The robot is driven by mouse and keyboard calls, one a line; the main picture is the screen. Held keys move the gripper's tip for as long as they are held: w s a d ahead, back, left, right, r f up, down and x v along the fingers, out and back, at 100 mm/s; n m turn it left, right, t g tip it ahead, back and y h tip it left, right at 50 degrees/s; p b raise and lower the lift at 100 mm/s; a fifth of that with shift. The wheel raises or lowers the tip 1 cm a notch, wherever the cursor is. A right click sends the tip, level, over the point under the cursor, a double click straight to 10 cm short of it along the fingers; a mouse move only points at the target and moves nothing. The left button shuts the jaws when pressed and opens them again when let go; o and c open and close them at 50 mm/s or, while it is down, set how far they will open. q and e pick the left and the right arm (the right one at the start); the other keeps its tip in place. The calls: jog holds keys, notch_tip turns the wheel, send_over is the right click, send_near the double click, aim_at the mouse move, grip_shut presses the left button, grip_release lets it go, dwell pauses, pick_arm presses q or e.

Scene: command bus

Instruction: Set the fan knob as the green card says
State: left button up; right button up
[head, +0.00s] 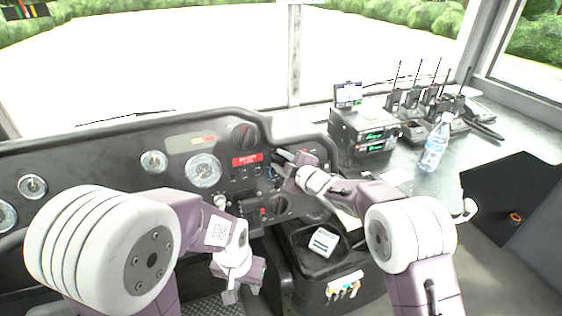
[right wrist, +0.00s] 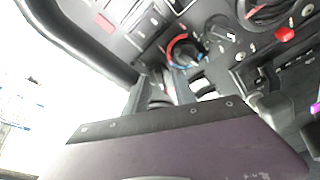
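My right gripper (head: 284,164) is at the dashboard, just right of the red label. In the right wrist view its dark fingers (right wrist: 160,88) stand apart, with a dark rounded shape, perhaps a knob, between or behind them. Beside them is a knob with a red and blue ring (right wrist: 183,52), and farther right a plain dark knob (right wrist: 220,29). I cannot tell which one is the fan knob. My left gripper (head: 243,283) hangs low before the dashboard; its fingers are unclear. A white card with dark green print (head: 323,242) lies in the black tray; its text is unreadable.
A large dark knob (head: 243,136) and a red label (head: 247,160) are on the dashboard. The radio unit (head: 362,133), several handsets on a charger (head: 419,130) and a water bottle (head: 435,146) stand right.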

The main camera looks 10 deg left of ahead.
grip_shut()
